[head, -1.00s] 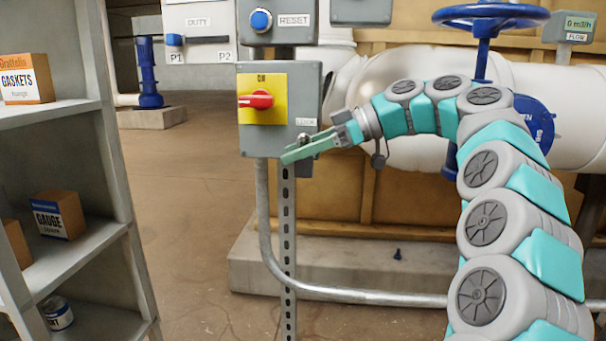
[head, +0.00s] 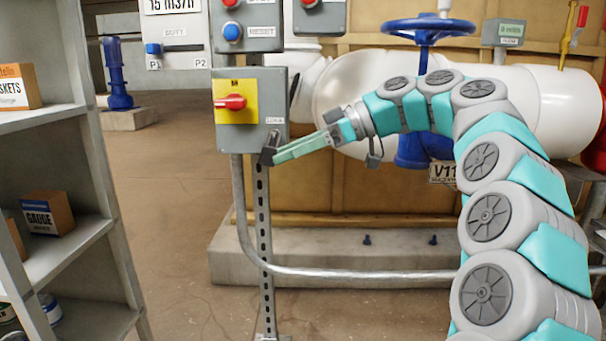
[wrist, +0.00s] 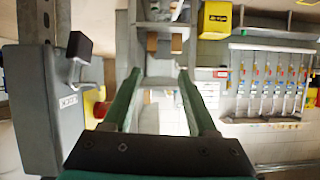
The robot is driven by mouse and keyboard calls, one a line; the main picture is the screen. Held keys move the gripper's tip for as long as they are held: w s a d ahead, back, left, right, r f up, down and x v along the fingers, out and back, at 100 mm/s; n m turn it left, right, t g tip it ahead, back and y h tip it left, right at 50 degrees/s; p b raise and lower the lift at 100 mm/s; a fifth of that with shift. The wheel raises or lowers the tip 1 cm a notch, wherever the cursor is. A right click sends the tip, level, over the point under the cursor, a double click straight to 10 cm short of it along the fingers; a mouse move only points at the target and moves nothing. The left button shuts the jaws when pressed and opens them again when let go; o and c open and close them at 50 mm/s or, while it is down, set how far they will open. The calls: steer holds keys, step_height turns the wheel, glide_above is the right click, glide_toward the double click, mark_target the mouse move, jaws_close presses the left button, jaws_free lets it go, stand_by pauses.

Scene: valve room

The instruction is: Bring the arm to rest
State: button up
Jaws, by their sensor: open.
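My arm (head: 500,215) arches in from the right of the head view, with its wrist bent down to the left. My gripper (head: 275,157) points left, its green fingers near the lower right corner of a grey switch box (head: 250,137). In the wrist view the gripper (wrist: 157,76) is open, with nothing between its two fingers. A dark padlock (wrist: 80,46) hangs on a silver shackle at the box, left of the fingers and apart from them there. The padlock (head: 269,149) also shows at the fingertips in the head view; contact there is unclear.
The box has a red rotary switch (head: 231,102) on a yellow plate. A slotted post (head: 264,235) and a conduit (head: 350,274) stand below it. A blue handwheel (head: 428,28) and white pipe (head: 560,105) lie behind my arm. A shelf (head: 75,250) stands left; floor between is clear.

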steer(key=s+f+m+g+h+p, duration=0.1)
steer(key=s+f+m+h+p, duration=0.65)
steer(key=s, duration=0.95)
steer(key=s+d+f+m+h, duration=0.2)
steer(key=s+d+f+m, duration=0.2)
steer(key=s+d+f, duration=0.4)
steer(key=s+d+f+m+g+h+p, duration=0.1)
steer(key=s+d+f+m+h, duration=0.2)
steer(key=s+d+f, duration=0.6)
steer(key=s+m, duration=0.2)
steer(key=s, duration=0.2)
steer(key=shift+d+f+h, duration=0.15)
steer(key=shift+f+h, duration=0.2)
steer(key=shift+f, duration=0.05)
stand_by(0.5)
steer(key=shift+c, duration=0.6)
steer(key=shift+d+m, duration=0.1)
steer(key=shift+m, duration=0.15)
